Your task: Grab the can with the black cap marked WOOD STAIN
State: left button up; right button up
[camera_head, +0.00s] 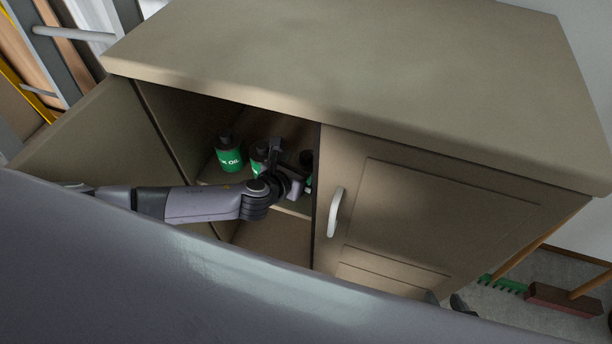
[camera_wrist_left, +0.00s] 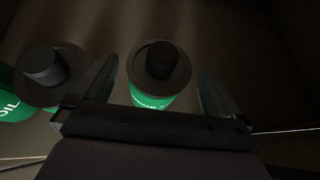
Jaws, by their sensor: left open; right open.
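In the wrist view a green can (camera_wrist_left: 152,98) with a black cap stands between the two open fingers of my left gripper (camera_wrist_left: 158,68); its label is too blurred to read surely, and I cannot tell whether the fingers touch it. In the head view my left gripper (camera_head: 277,155) reaches into the open cabinet and partly covers this can (camera_head: 258,158). Another green black-capped can (camera_head: 230,158), its label ending in OIL, stands to the left; it also shows in the wrist view (camera_wrist_left: 43,72). A third can shows partly behind the gripper's right. Dark tips of my right gripper (camera_head: 449,301) show low in the head view.
The cans stand on a shelf inside the cabinet (camera_head: 350,65). Its left door (camera_head: 90,135) is open and its right door (camera_head: 410,215) is shut, with a white handle (camera_head: 336,211). The cabinet top is bare. A brush (camera_head: 562,299) lies on the floor at right.

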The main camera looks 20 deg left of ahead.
pick_arm(q)
jog(key=shift+b+x, duration=0.65)
jog(key=shift+x, duration=0.4)
jog(key=shift+w+f, duration=0.2)
jog(key=shift+w, duration=0.1)
pick_arm(e)
jog(key=f, duration=0.2)
jog(key=shift+w+f, duration=0.2)
jog(key=shift+f, duration=0.1)
pick_arm(q)
jog(key=shift+r, duration=0.1)
jog(key=c, duration=1.2)
pick_arm(e)
jog(key=shift+d, duration=0.1)
